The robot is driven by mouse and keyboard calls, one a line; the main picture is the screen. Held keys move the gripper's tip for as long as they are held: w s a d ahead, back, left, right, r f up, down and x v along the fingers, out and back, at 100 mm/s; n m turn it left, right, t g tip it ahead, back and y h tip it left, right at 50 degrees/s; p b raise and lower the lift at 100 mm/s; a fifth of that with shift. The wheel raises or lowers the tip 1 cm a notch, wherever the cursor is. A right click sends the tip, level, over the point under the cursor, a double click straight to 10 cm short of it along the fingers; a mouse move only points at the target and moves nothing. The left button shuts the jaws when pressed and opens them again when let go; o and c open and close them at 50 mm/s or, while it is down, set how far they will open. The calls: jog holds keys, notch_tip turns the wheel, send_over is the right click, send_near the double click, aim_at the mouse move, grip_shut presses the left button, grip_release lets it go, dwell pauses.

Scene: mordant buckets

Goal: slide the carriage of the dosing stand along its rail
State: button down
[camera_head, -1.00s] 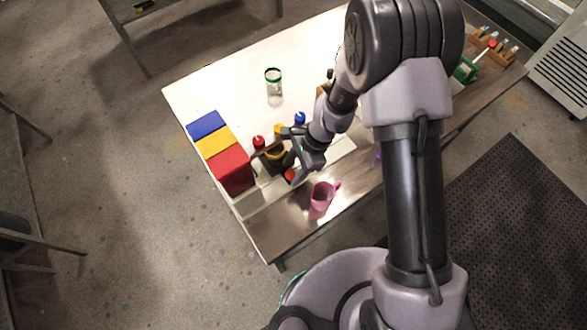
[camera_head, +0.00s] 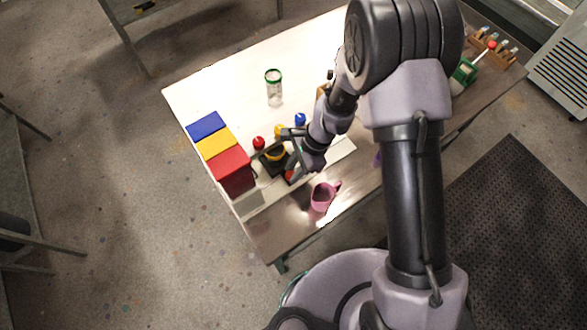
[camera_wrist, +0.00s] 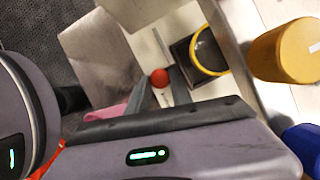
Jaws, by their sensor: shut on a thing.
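The dosing stand's pale base (camera_head: 343,149) lies along the near part of the table. Its dark carriage with a yellow ring (camera_head: 275,153) sits towards the left end, beside the coloured blocks. The carriage's yellow ring (camera_wrist: 193,55) and red ball knob (camera_wrist: 160,78) show in the wrist view. My gripper (camera_head: 288,160) is at the carriage, and its fingers (camera_wrist: 158,96) are shut at the red knob. The exact contact is partly hidden by the fingers.
Blue, yellow and red bins (camera_head: 217,146) stand at the left. Red, yellow (camera_wrist: 280,50) and blue (camera_wrist: 303,142) containers line the stand's far side. A pink jug (camera_head: 322,196) stands near the front edge. A green-rimmed glass (camera_head: 274,85) stands behind, with clear table around it.

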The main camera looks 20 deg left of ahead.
dwell(0.9)
jog(key=s+a+b, duration=0.1)
jog(key=s, duration=0.1)
jog(key=s+a+b, duration=0.1)
jog(key=a, duration=0.1)
jog(key=shift+s, duration=0.4)
jog(key=shift+w+d, duration=0.1)
jog(key=shift+d, duration=0.05)
jog(key=c, duration=1.4)
grip_release()
jog(key=shift+o, duration=1.3)
jog(key=shift+s, duration=0.2)
jog(key=shift+w, duration=0.1)
